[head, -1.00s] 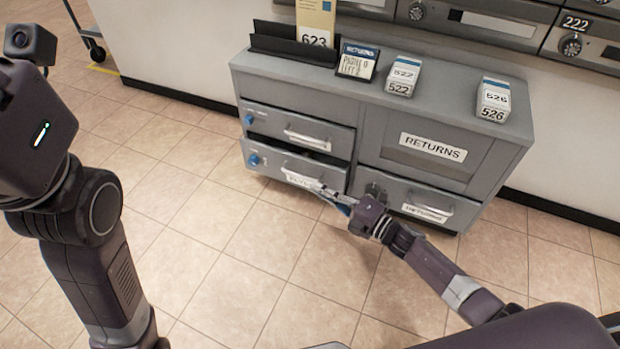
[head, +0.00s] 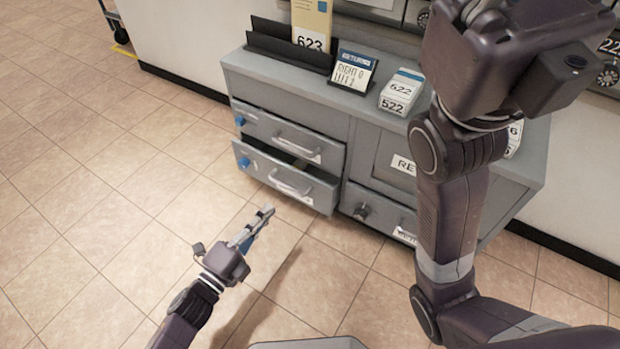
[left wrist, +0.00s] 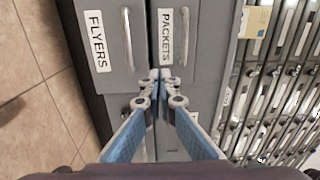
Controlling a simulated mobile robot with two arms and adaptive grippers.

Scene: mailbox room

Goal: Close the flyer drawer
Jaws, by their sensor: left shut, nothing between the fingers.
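The flyer drawer (head: 270,178) is the lower left drawer of the grey cabinet, with a bar handle and a blue knob. In the head view its front stands out past the drawer above, so it is partly open. In the left wrist view its front (left wrist: 92,75) carries the FLYERS label. My left gripper (head: 265,212) is shut and empty, in front of and below the drawer front, apparently apart from it. Its closed fingertips also show in the left wrist view (left wrist: 160,76), in line with the gap between the two drawers. My right gripper's fingers are out of view.
The packets drawer (head: 285,138) is above the flyer drawer. The cabinet top (head: 255,72) holds a black file holder, a returns sign and card stacks. My raised right arm hides part of the cabinet's right side. The tiled floor (head: 130,200) at left is clear.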

